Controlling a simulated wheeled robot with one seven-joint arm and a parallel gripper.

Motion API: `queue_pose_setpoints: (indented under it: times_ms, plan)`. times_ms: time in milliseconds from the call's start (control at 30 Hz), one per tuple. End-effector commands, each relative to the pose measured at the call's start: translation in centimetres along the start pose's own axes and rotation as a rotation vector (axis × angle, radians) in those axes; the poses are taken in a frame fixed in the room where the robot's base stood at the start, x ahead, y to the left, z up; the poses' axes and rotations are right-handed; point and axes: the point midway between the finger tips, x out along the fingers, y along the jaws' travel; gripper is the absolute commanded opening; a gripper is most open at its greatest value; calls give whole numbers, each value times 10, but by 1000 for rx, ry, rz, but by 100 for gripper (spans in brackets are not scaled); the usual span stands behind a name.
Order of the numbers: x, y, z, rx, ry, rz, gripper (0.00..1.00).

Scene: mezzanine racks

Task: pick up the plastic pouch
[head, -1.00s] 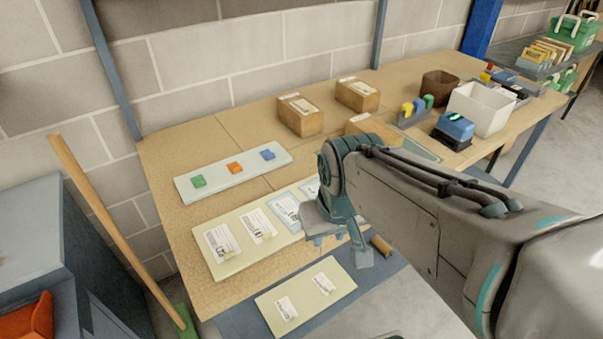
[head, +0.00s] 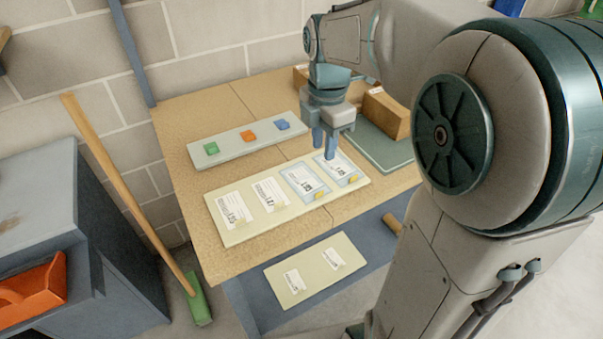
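A pale board (head: 235,240) on the bench carries a row of flat labelled items. Two on the left are white labelled sheets (head: 233,209) (head: 270,194). Two on the right have a bluish, clear-looking border like plastic pouches: one (head: 304,182) and, at the right end, another (head: 338,170). The frames do not show which one the task means. My gripper (head: 325,152) points down over the far edge of the right-end pouch. Its blue fingers look slightly apart, with nothing seen between them. Whether the tips touch the pouch is unclear.
A pale strip with green, orange and blue blocks (head: 235,145) lies behind the board. Cardboard boxes (head: 385,114) stand at the back right, partly behind my arm. A smaller board (head: 315,268) with two labels lies in front. A broom (head: 130,190) leans at the left.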

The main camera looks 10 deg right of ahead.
Motion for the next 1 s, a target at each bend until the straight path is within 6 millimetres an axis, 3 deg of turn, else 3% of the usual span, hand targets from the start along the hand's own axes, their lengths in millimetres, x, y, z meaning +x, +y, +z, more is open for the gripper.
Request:
queue_pose_setpoints:
  times_ms: [167, 433, 733, 1000]
  plan:
    - [18, 2, 0, -43, 3, -9, 29]
    - [70, 2, 0, -41, 3, -8, 29]
    - [94, 1, 1, -40, 3, -7, 29]
    - [133, 1, 2, -40, 3, -7, 29]
